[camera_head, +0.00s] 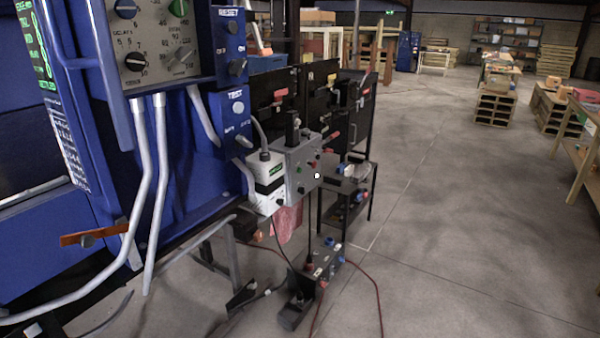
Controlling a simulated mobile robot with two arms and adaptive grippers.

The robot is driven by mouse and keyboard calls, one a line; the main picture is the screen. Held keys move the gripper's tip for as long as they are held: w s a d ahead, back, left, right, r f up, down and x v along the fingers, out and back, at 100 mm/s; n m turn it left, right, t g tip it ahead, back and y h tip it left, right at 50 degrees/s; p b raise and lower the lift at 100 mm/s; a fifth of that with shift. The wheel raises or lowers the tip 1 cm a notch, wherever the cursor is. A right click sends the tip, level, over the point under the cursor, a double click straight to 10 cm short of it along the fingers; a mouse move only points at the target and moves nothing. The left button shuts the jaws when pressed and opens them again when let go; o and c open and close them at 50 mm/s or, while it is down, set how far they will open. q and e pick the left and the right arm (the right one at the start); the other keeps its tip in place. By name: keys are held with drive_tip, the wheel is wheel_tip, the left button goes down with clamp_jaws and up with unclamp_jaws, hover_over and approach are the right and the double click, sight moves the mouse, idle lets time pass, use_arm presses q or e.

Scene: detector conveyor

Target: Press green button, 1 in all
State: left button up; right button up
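A grey control box (301,168) hangs at the middle of the picture, to the right of the blue machine. A small red button (313,164) shows on its face, with several other small controls too small to make out. I cannot tell for sure which control is the green button. Neither of my grippers is in view.
A white device with a green label (268,183) is left of the grey box. A floor box with red and blue knobs (322,262) stands below, with cables around it. Black metal frames (320,90) stand behind.

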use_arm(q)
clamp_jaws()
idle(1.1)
